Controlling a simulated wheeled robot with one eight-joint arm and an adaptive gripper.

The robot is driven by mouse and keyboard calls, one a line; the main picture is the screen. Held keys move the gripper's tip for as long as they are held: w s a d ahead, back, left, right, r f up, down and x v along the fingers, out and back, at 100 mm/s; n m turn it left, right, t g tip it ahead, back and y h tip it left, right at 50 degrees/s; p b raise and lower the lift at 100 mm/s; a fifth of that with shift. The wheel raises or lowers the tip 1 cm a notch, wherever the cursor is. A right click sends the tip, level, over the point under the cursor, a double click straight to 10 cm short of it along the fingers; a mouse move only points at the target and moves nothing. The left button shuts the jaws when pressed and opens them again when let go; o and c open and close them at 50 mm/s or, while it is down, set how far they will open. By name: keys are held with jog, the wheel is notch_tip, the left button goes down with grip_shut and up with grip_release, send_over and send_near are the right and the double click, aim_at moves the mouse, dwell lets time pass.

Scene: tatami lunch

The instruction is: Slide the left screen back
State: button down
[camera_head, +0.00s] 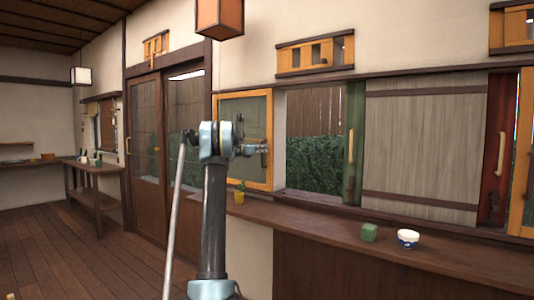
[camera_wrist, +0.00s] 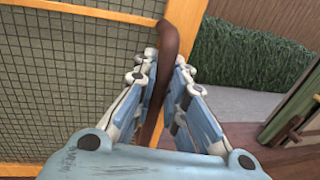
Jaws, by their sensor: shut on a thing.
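The left screen (camera_head: 231,108) is an orange wooden frame with dark mesh, at the left of the window opening in the head view. Its mesh and frame also fill the left of the wrist view (camera_wrist: 70,60). A dark brown curved handle (camera_wrist: 178,35) stands on the screen's right upright. My gripper (camera_head: 256,149) is at that right edge, with its fingers on both sides of the handle in the wrist view (camera_wrist: 163,88). It is shut on the handle. My wrist hides the handle's lower end.
The opening (camera_head: 313,120) right of the screen shows a hedge. A green-framed screen (camera_head: 354,140) and a grey wooden panel (camera_head: 423,145) stand further right.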

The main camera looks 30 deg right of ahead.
jog(key=shift+w+a, duration=0.15)
jog(key=shift+w, duration=0.1)
jog(key=c, duration=1.6)
grip_release()
jog(key=s+a, duration=0.2)
jog(key=a, duration=0.9)
jog(key=shift+a, duration=0.4)
jog(key=shift+s+f, duration=0.1)
jog(key=shift+s, duration=0.05)
